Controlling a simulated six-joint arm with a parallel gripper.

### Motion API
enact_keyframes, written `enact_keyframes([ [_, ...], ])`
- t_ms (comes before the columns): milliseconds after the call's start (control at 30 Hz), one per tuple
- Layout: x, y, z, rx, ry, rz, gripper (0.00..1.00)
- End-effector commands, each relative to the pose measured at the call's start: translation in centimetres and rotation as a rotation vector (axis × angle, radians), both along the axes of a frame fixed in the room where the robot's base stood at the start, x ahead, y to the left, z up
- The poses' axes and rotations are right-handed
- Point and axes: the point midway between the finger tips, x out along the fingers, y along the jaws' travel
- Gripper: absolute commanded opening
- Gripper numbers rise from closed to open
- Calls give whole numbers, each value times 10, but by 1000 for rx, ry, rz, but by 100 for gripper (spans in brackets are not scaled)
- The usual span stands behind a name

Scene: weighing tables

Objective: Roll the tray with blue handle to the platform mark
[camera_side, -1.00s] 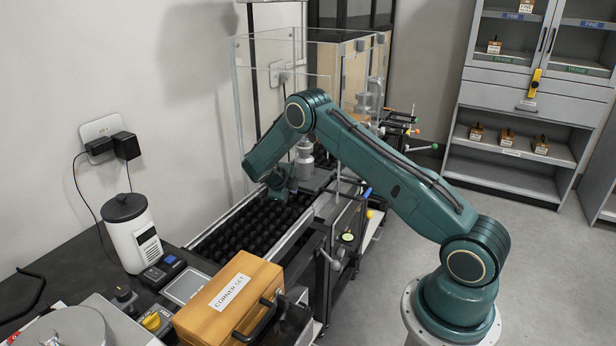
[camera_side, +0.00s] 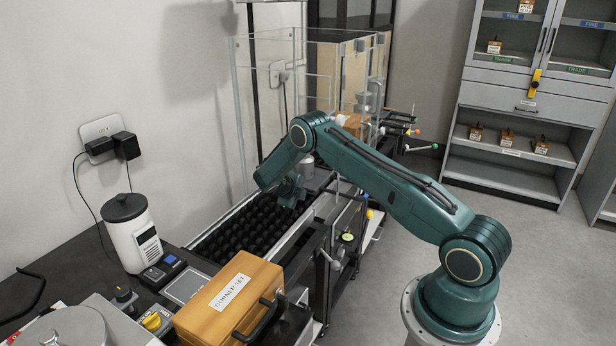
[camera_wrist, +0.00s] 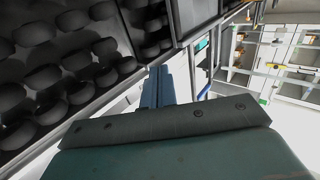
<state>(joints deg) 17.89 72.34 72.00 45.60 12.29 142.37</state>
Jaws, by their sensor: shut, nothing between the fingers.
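The tray (camera_side: 322,183) lies on the black roller bed (camera_side: 232,235) beyond my gripper, partly hidden by my arm. A metal weight (camera_side: 306,168) stands on it. A blue tip (camera_side: 364,197) shows at the right side of the bed; I cannot tell for sure that it is the tray's handle. My gripper (camera_side: 292,190) is low over the rollers, at the near side of the tray. In the wrist view its fingers (camera_wrist: 158,72) are together and empty, beside a dark framed edge (camera_wrist: 195,18). Whether they touch the tray is unclear. I cannot make out the platform mark.
A clear glass enclosure (camera_side: 285,85) stands at the far end of the bed. A wooden case labelled CORNER SET (camera_side: 230,298) sits at the near end. A white canister (camera_side: 133,235) stands left. Several rods and knobs (camera_side: 335,258) stick out on the right. A grey cabinet (camera_side: 520,120) stands behind.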

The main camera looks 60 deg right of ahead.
Motion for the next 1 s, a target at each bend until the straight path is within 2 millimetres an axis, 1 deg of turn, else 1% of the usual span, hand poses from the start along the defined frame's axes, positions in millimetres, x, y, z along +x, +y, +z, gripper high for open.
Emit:
enact_keyframes([
  [33, -1, -7, -7, 1, 1, -2, 0],
  [100, -1, -14, -14, 1, 1, -1, 0],
  [333, -1, -38, -36, 1, 1, -2, 0],
  [400, -1, -49, -33, 0, -1, -2, 0],
  [500, -1, -60, -33, 1, -1, -1, 0],
  [600, 0, -67, -33, 1, -1, -1, 0],
  [800, -1, -75, -33, 1, 1, 1, 0],
  [1000, -1, -75, -33, 2, 1, 1, 0],
])
